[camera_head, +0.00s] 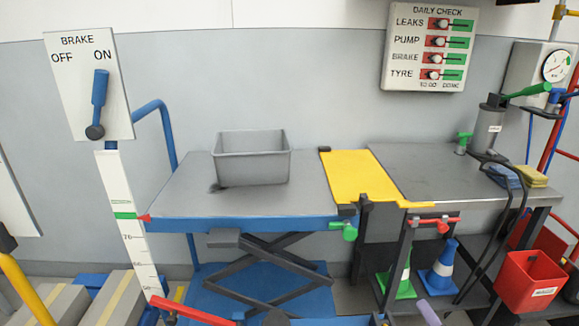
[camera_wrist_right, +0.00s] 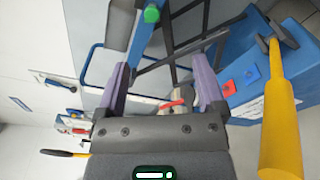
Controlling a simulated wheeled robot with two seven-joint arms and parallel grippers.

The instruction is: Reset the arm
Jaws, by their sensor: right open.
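My right gripper (camera_wrist_right: 163,78) shows in the right wrist view with its two purple fingers spread apart and nothing between them. In the head view only a small purple part of the right gripper (camera_head: 428,312) shows at the bottom edge, in front of the bench and low down. The rest of it is cut off by the frame. My left gripper is in neither view.
A lift table (camera_head: 180,200) carries a grey bin (camera_head: 252,170). A yellow bridge plate (camera_head: 358,177) joins it to a grey bench (camera_head: 440,180). Cones (camera_head: 438,268) and a red bucket (camera_head: 530,282) stand below. A yellow lever (camera_wrist_right: 280,125) is right of my gripper in the wrist view.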

